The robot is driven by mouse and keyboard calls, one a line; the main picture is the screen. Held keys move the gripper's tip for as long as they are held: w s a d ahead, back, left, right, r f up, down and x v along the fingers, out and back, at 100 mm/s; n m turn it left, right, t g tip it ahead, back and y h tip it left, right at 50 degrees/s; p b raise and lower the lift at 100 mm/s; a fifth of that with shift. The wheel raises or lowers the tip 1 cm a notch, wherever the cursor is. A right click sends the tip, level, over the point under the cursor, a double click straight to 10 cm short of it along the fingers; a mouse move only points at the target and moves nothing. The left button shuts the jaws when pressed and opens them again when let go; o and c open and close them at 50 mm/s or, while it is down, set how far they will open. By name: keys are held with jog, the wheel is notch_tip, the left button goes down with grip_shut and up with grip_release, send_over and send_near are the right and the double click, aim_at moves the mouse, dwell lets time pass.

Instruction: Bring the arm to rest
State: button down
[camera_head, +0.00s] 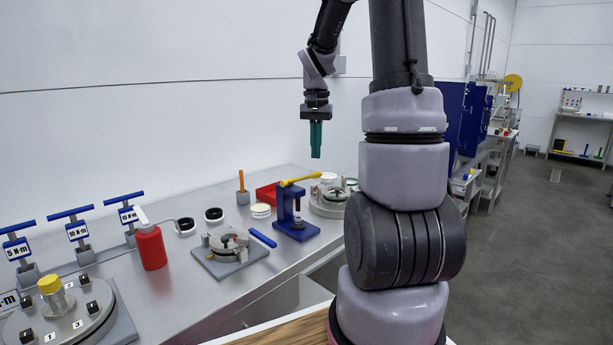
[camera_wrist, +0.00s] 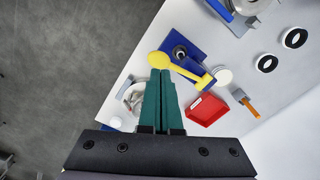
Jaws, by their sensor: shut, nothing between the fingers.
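My gripper (camera_head: 316,152) hangs pointing down above the back part of the metal bench, with its green fingers closed together and nothing between them. My arm rises in front of the head camera and bends over at the top. In the wrist view the gripper (camera_wrist: 162,74) is seen from above, its fingertips overlapping the view of a yellow lever (camera_wrist: 190,72) on a blue press. In the head view the same yellow lever (camera_head: 300,180) lies below the fingertips, with a visible gap.
The bench holds a blue press (camera_head: 293,215), a red bin (camera_head: 267,193), a red bottle (camera_head: 150,247), a round fixture (camera_head: 228,244) and several blue-handled torque tools (camera_head: 75,232). A white wall stands behind. Grey open floor (camera_head: 535,230) lies to the right.

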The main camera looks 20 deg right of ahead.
jog(key=shift+r, duration=0.35)
jog(key=shift+r, duration=0.1)
jog(key=s+a+r+n+t+y, duration=0.1)
jog(key=s+a+r+n+t, duration=0.1)
jog(key=s+a+r, duration=0.4)
jog(key=s+a+r+n+t+y, duration=0.1)
jog(key=s+a+r+t, duration=0.4)
jog(key=s, duration=0.8)
jog(key=a+r, duration=0.1)
jog(key=a, duration=0.1)
jog(key=shift+a+n, duration=0.3)
jog(key=shift+n, duration=0.1)
jog(key=shift+r, duration=0.1)
dwell(0.4)
